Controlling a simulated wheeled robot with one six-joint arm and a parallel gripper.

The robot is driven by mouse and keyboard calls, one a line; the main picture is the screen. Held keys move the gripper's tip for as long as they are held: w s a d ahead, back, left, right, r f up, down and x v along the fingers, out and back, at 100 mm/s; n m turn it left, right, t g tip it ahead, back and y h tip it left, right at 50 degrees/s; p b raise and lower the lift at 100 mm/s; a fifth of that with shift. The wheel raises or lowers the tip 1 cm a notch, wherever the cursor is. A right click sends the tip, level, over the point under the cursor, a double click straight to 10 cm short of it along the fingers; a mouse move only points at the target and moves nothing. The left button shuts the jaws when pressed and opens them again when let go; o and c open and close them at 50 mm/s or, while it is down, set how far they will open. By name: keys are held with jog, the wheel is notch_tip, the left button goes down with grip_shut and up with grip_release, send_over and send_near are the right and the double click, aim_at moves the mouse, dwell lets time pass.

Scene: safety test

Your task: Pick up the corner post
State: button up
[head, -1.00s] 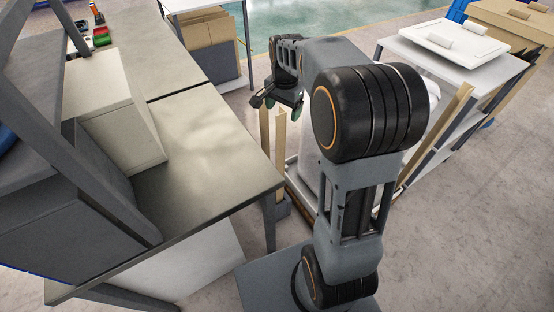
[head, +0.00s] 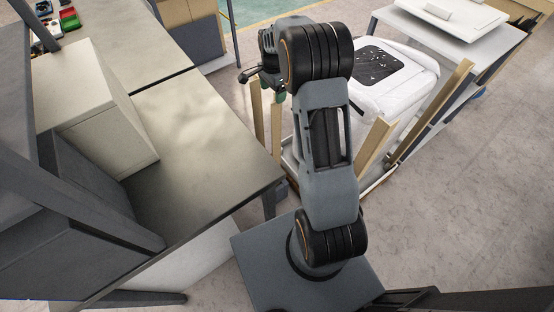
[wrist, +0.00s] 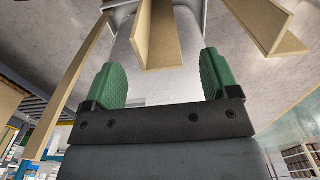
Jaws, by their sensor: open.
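Several tan, L-shaped corner posts stand upright around a white wrapped load (head: 395,82). In the head view, one post (head: 257,110) and a second post (head: 275,137) are at the left, close to my gripper (head: 277,92). Another post (head: 375,143) and a long leaning one (head: 436,105) are at the right. In the wrist view, my gripper (wrist: 161,72) has its green fingers wide apart with nothing between them. A post (wrist: 158,38) shows beyond the gap, with others to the right (wrist: 262,25) and left (wrist: 68,85). My arm hides part of the load.
A grey worktable (head: 200,145) with a pale box (head: 92,105) stands close on the left. A white shelf table (head: 455,40) with a flat lidded box is at the back right. Open floor (head: 480,190) lies at the right.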

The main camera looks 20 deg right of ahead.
aim_at(276, 108)
notch_tip(276, 108, down, 5)
jog(key=shift+d+f+p, duration=0.15)
jog(key=shift+f+p, duration=0.05)
jog(key=shift+p, duration=0.15)
jog(key=c, duration=1.3)
jog(key=shift+r, duration=0.1)
